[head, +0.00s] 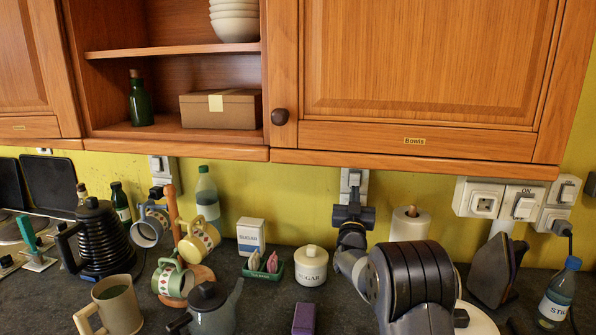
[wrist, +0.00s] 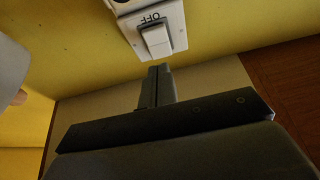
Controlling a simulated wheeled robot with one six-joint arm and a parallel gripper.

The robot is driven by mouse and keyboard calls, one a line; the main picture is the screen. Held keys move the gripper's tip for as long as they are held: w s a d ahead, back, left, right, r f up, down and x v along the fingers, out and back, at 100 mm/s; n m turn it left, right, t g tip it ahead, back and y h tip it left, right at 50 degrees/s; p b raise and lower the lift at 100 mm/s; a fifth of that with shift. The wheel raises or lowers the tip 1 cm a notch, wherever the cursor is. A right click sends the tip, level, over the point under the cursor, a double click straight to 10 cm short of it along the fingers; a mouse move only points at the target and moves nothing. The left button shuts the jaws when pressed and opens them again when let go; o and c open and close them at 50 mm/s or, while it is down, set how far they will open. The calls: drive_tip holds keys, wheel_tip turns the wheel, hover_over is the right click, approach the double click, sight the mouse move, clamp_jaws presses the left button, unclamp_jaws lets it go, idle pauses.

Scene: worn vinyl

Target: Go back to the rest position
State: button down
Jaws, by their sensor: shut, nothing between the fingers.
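My gripper (head: 354,190) is raised near the yellow back wall, in front of a white wall switch (head: 352,178) below the "Bowls" cupboard. In the wrist view my gripper (wrist: 158,70) has its two dark fingers together, with nothing between them. The white switch (wrist: 156,40) shows just beyond the fingertips, with "OFF" upside down in the picture. I cannot tell whether the fingertips touch the switch. In the head view the fingers cover part of the switch plate.
The cupboard's lower edge (head: 420,163) hangs just above my gripper. A sugar jar (head: 310,267), paper roll (head: 409,224), mug tree (head: 174,210), kettle (head: 101,240) and dark iron (head: 497,270) crowd the worktop. A purple block (head: 304,319) lies in front.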

drive_tip(key=shift+r+b+v, duration=0.25)
drive_tip(key=shift+b+v, duration=0.65)
drive_tip(key=shift+v, duration=0.55)
drive_tip(key=shift+s, duration=0.15)
